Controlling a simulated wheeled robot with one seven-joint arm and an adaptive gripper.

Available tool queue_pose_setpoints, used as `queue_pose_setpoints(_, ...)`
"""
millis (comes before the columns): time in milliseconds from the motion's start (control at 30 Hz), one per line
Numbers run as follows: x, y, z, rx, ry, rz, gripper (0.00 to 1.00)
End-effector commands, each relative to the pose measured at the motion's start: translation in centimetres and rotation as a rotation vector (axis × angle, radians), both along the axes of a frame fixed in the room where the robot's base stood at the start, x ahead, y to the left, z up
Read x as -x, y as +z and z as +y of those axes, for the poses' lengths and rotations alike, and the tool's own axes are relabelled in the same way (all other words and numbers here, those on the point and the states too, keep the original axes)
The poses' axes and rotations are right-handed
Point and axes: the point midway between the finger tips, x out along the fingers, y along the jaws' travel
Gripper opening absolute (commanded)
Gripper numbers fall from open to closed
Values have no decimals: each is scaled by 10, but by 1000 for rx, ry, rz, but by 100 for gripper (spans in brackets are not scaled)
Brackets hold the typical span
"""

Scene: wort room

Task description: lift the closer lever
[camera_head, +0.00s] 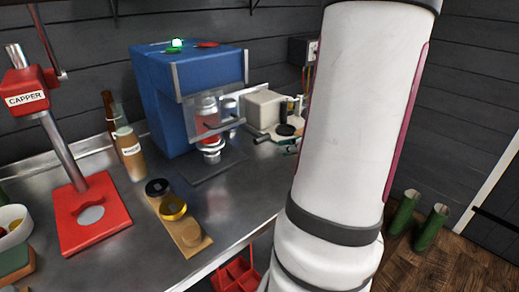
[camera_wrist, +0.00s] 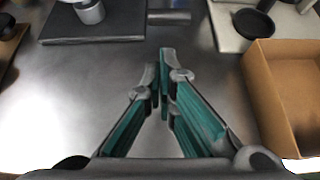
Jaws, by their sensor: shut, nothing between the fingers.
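My gripper (camera_wrist: 160,78) is shut and empty, its teal-lined fingers meeting above the bare metal counter in the wrist view. I cannot tell for certain which part is the closer lever.
A cardboard box (camera_wrist: 285,85) stands right of my gripper. A dark plate (camera_wrist: 95,22) is at the upper left and a black round knob (camera_wrist: 253,22) at the upper right. A red capper (camera_head: 92,215), bottles and a wooden strip (camera_head: 185,235) occupy the counter's left.

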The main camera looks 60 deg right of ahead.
Motion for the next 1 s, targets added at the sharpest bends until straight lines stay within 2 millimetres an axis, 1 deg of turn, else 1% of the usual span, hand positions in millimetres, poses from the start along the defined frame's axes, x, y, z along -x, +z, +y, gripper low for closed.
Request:
queue_pose_setpoints(300,-45,-31,-9,0,9,1,0)
queue_pose_setpoints(500,-67,-44,-14,1,8,1,0)
queue_pose_setpoints(700,-75,-49,-16,2,7,2,0)
queue_pose_setpoints(1000,-76,-49,-16,3,8,2,0)
